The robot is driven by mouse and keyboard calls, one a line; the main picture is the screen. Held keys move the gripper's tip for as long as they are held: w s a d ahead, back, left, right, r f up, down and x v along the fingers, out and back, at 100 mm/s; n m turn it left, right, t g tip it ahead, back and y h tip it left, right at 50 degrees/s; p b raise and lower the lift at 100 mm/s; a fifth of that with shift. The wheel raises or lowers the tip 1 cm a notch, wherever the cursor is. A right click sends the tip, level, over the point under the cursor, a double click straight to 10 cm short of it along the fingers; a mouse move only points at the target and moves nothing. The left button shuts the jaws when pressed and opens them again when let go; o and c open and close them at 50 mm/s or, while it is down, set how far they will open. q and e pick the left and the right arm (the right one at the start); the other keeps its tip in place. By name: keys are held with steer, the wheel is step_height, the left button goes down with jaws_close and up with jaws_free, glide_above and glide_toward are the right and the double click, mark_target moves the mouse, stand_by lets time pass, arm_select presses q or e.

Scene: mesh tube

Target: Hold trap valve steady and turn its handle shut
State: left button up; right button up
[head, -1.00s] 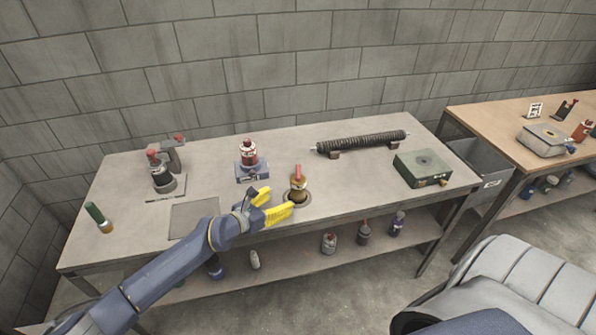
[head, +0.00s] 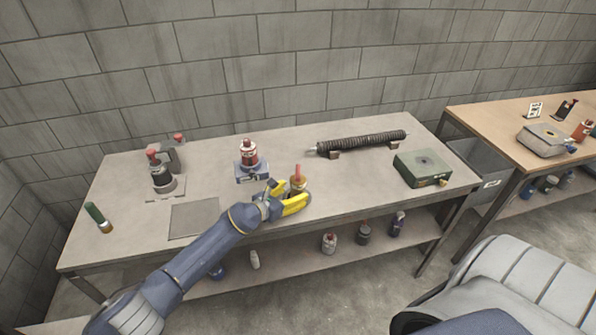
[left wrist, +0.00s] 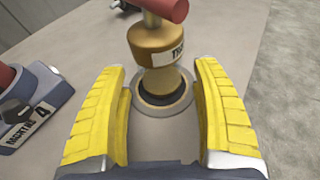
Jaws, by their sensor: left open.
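The trap valve (head: 298,185) is a brass body with a red handle (head: 298,170), upright on the bench near its front edge. In the left wrist view the brass body (left wrist: 157,42) carries a partly readable label and stands on a dark round base ring (left wrist: 163,95); the red handle (left wrist: 168,8) is cut off at the top. My left gripper (head: 291,197) is open, its yellow fingers pointing at the valve. In the left wrist view the fingers (left wrist: 165,95) are on either side of the lower valve and ring, apart from them. My right gripper is not in view.
A blue block with a red-topped canister (head: 249,155) stands behind and left of the valve. A dark mesh tube (head: 361,143) lies on supports at the back. A green box (head: 422,168) sits at right, a red-topped device (head: 162,176) at left.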

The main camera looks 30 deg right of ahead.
arm_select(q)
steer(key=shift+x, duration=1.05)
steer(key=c, duration=0.8)
stand_by(0.3)
